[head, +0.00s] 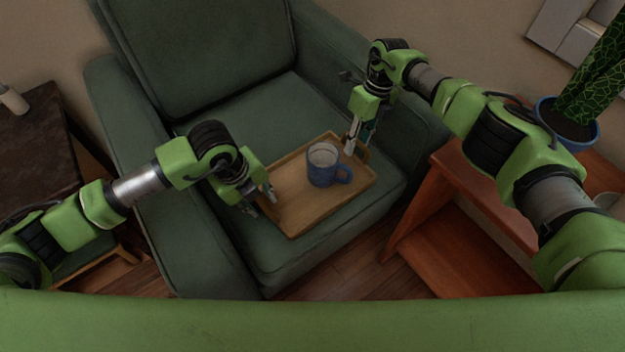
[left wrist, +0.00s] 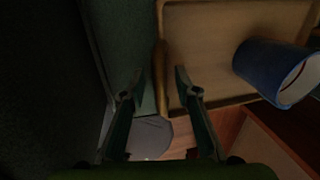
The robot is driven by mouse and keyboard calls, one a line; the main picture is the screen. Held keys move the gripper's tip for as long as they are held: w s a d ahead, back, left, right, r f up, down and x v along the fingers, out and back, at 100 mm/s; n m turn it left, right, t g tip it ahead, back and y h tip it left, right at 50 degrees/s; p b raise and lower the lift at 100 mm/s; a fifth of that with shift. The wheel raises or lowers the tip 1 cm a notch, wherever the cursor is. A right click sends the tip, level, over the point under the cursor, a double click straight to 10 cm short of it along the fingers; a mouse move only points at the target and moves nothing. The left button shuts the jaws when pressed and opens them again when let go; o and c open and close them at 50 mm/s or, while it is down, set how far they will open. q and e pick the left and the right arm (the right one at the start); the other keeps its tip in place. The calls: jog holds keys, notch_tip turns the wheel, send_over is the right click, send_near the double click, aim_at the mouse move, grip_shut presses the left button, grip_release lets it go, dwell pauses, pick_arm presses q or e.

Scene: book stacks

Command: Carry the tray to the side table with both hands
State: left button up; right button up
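A wooden tray (head: 298,222) rests on the seat of a green armchair, with a blue mug (head: 321,166) standing upright on it. My left gripper (head: 262,202) is at the tray's left rim. In the left wrist view my left gripper (left wrist: 158,82) has its fingers apart, one on each side of the rim of the tray (left wrist: 205,45). The mug (left wrist: 268,72) shows at the right there. My right gripper (head: 358,148) is at the tray's right end, its fingers seeming apart around the rim; contact is unclear.
The armchair (head: 235,95) has arms on both sides of the tray. A reddish wooden table (head: 445,190) stands at the right, with a potted plant (head: 572,125) on it. A dark-topped table (head: 38,140) stands at the left. Wooden floor shows in front of the chair.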

pick_arm(q)
grip_shut()
pick_arm(e)
grip_shut()
pick_arm(q)
jog(key=shift+r, duration=0.15)
pick_arm(e)
jog(key=shift+r, duration=0.1)
